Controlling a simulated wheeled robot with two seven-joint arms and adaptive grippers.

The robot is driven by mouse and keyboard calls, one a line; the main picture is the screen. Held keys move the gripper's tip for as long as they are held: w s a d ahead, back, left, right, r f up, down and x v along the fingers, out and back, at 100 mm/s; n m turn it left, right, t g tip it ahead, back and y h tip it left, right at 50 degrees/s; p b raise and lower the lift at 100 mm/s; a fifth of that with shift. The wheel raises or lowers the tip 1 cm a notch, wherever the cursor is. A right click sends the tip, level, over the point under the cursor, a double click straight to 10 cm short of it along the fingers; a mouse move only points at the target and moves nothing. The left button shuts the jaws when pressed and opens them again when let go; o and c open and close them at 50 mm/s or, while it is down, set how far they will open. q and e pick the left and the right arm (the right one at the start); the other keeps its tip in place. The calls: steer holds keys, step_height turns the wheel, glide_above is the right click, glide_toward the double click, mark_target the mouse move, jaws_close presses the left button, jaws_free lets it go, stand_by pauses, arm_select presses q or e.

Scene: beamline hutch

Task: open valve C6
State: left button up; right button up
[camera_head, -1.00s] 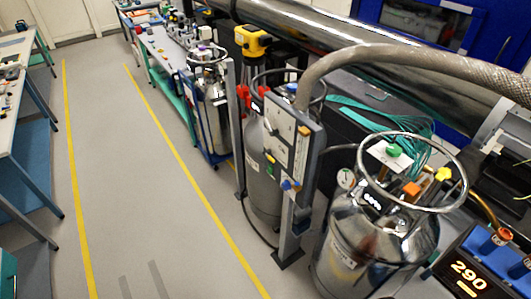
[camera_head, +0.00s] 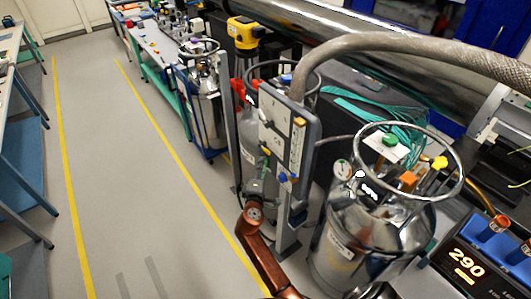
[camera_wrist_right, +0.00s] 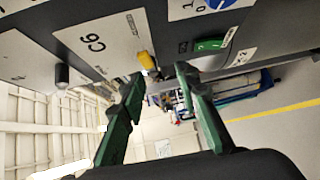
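The C6 label (camera_wrist_right: 92,43) is on a grey panel in the right wrist view, with a small yellow handle (camera_wrist_right: 147,61) by its plate. My right gripper (camera_wrist_right: 158,76) is open, its two green fingers pointing at the panel with the yellow handle near their tips. I cannot tell whether they touch it. My left gripper is not in view.
A green handle (camera_wrist_right: 209,45) and a black knob (camera_wrist_right: 62,76) flank the yellow handle on the panel. A steel dewar (camera_head: 365,240) with a ring rail stands right of the panel post. The floor lane (camera_head: 120,190) to the left is clear.

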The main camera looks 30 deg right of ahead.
mark_target(266, 152)
steer(key=w+d, duration=0.1)
steer(key=w+d+r, duration=0.1)
steer(key=w, duration=0.1)
steer(key=w+d, duration=0.1)
steer(key=d, duration=0.1)
steer(key=shift+w+d+r, duration=0.1)
steer(key=shift+w+r, duration=0.15)
steer(key=shift+w, duration=0.05)
steer(key=shift+w+d, duration=0.45)
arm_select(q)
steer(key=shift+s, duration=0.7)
arm_select(e)
steer(key=shift+w+d+f, duration=0.1)
steer(key=shift+c, duration=0.2)
jaws_close()
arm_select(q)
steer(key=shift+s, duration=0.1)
